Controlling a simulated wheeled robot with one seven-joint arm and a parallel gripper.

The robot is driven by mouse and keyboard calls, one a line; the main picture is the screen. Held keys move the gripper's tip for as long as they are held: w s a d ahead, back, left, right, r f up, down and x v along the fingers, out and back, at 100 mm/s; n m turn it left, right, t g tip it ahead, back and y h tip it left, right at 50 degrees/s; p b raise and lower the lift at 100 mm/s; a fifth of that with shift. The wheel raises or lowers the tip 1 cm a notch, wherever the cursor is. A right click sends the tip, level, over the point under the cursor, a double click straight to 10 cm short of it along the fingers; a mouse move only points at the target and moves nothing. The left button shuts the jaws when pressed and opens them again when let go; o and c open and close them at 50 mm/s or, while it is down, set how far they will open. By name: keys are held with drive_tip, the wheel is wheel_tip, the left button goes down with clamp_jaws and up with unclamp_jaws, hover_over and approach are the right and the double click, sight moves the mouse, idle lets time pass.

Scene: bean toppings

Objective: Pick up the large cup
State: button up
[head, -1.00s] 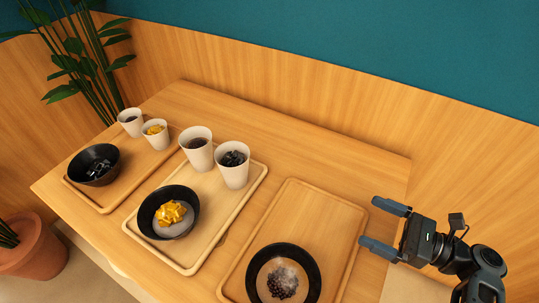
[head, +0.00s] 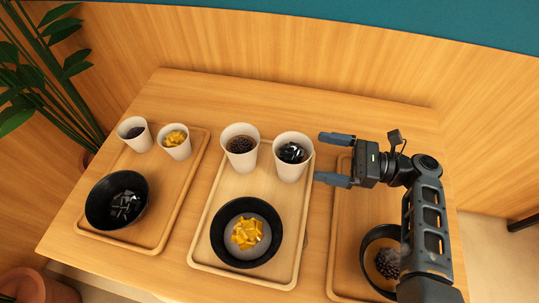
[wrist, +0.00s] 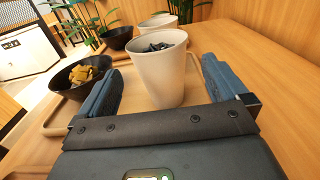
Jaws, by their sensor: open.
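Two larger white cups stand upright at the back of the middle tray. The right one (head: 292,161), with dark cubes in it, is nearest my gripper; it also shows in the wrist view (wrist: 158,78). The left one (head: 240,154) holds dark round beads and is partly hidden behind the right cup in the wrist view (wrist: 160,23). Two smaller white cups (head: 135,138) (head: 175,146) stand on the left tray. My gripper (head: 322,158) is open and empty, just right of the right cup. In the wrist view that cup appears between the blue fingers, with no clear contact.
The middle tray (head: 208,222) also holds a black bowl (head: 219,250) of yellow cubes. The left tray (head: 160,220) holds a black bowl (head: 97,212). The right tray (head: 345,225), under my arm, holds another black bowl (head: 369,264). Bare table lies behind the cups.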

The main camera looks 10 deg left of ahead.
sight(275, 147)
drive_tip(key=shift+a, duration=1.95)
drive_tip(key=shift+a+r+b, duration=0.15)
drive_tip(key=shift+a+b, duration=0.6)
drive_tip(key=shift+a, duration=1.45)
drive_tip(key=shift+c, duration=0.5)
drive_tip(key=c, duration=1.2)
drive_tip(key=shift+c, duration=0.4)
drive_tip(key=shift+r, duration=0.1)
